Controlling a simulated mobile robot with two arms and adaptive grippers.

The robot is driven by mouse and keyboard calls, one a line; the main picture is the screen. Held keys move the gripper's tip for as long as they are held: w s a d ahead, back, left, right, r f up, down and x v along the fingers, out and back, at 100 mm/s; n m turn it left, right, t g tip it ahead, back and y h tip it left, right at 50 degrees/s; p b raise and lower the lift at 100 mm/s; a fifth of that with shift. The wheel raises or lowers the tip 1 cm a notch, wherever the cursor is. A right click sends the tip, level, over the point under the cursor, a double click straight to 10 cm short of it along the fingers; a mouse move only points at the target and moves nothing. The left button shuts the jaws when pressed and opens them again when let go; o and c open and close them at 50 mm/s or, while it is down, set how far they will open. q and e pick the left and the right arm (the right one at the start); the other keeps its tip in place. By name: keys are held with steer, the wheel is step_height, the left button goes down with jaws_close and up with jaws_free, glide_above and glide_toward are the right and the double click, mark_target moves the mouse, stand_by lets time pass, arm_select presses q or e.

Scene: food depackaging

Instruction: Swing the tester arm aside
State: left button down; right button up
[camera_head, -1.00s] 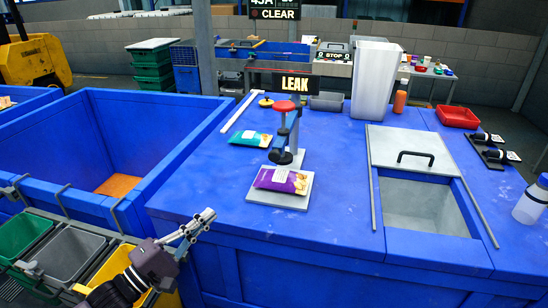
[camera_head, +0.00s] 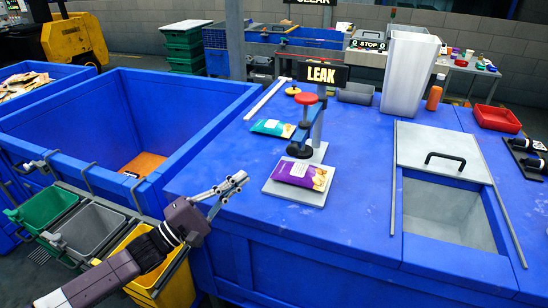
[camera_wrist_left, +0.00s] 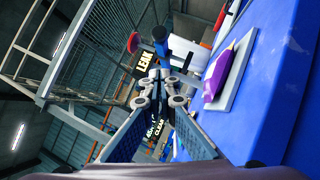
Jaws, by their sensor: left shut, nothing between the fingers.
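The tester arm (camera_head: 304,125) is a blue swing arm with a red knob on top and a dark round foot, on a grey post. It stands over the rear part of a light grey plate (camera_head: 272,189), where a purple packet (camera_head: 303,174) lies in front of the foot. My left gripper (camera_head: 240,180) is shut and empty, at the table's front left edge, left of the plate and apart from it. In the left wrist view the closed fingers (camera_wrist_left: 163,88) point toward the tester, with the purple packet (camera_wrist_left: 218,75) at the right. My right gripper is out of view.
A black LEAK sign (camera_head: 321,74) stands behind the tester. A teal packet (camera_head: 272,127) lies behind the plate, to its left. A hatch with a grey lid (camera_head: 438,151) is at the right. A blue bin (camera_head: 95,190) stands left of the table.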

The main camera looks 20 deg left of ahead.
arm_select(q)
steer(key=w+d+r+p, duration=0.3)
steer(key=w+d+r, duration=0.1)
steer(key=d, duration=0.3)
steer(key=shift+w, duration=0.9)
steer(key=shift+d, duration=0.1)
